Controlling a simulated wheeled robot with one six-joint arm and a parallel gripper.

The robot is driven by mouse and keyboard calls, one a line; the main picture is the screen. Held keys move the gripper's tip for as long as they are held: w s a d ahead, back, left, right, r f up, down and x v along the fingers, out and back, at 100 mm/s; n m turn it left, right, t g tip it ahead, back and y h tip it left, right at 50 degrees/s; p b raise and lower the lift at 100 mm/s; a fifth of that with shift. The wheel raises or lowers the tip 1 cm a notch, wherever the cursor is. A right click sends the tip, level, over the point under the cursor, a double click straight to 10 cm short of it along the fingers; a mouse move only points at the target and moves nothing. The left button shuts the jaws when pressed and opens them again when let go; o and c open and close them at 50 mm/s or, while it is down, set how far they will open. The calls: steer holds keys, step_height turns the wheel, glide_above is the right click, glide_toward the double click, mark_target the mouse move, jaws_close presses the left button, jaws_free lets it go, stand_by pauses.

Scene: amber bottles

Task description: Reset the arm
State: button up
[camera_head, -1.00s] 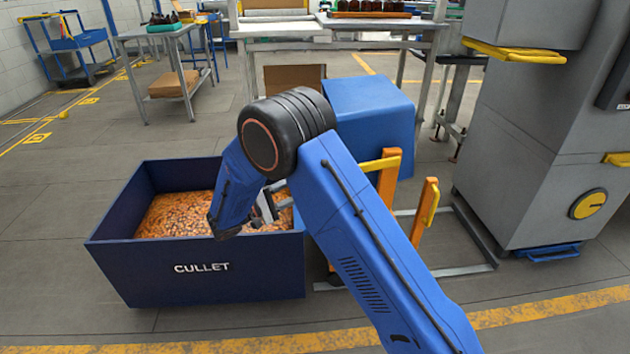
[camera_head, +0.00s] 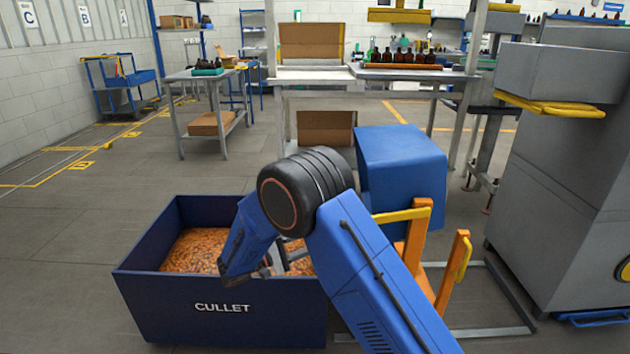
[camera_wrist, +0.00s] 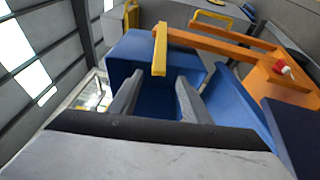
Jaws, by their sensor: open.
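My blue arm reaches forward in the head view, bent at a black elbow joint. My gripper (camera_head: 277,268) hangs over the right part of the dark blue cullet bin (camera_head: 222,308), partly hidden behind the arm. In the wrist view my gripper (camera_wrist: 157,92) shows two grey fingers spread apart with nothing between them. A blue box-shaped body (camera_wrist: 130,50) and an orange frame with a yellow bar (camera_wrist: 160,50) stand beyond the fingers.
The bin holds orange-brown cullet (camera_head: 195,250). The orange posts (camera_head: 455,270) stand close to the right of my arm. A large grey machine (camera_head: 570,200) is at the right. A bench with several bottles (camera_head: 410,70) is at the back. Floor at the left is clear.

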steer(key=s+d+r+m+g+y, duration=0.1)
steer(key=s+d+r+g+y, duration=0.2)
steer(key=d, duration=0.5)
steer(key=s+d+r+m+g+y, duration=0.1)
steer(key=s+d+r+g+y, duration=0.1)
steer(key=s+d+r, duration=0.5)
steer(key=s+d+r+m+g+y, duration=0.1)
steer(key=s+d+g+y, duration=0.15)
steer(key=d, duration=0.75)
steer(key=s+d+t+y, duration=0.1)
steer(key=s+y, duration=0.2)
steer(key=s, duration=0.5)
steer(key=s+d+r+m+t+y, duration=0.1)
steer(key=s+y, duration=0.3)
steer(key=s, duration=0.5)
steer(key=s+d+m+t+y, duration=0.1)
steer(key=s+d+t+y, duration=0.2)
steer(key=s, duration=0.5)
steer(key=shift+s+r+y, duration=0.15)
steer(key=shift+s+y, duration=0.1)
steer(key=shift+y, duration=0.2)
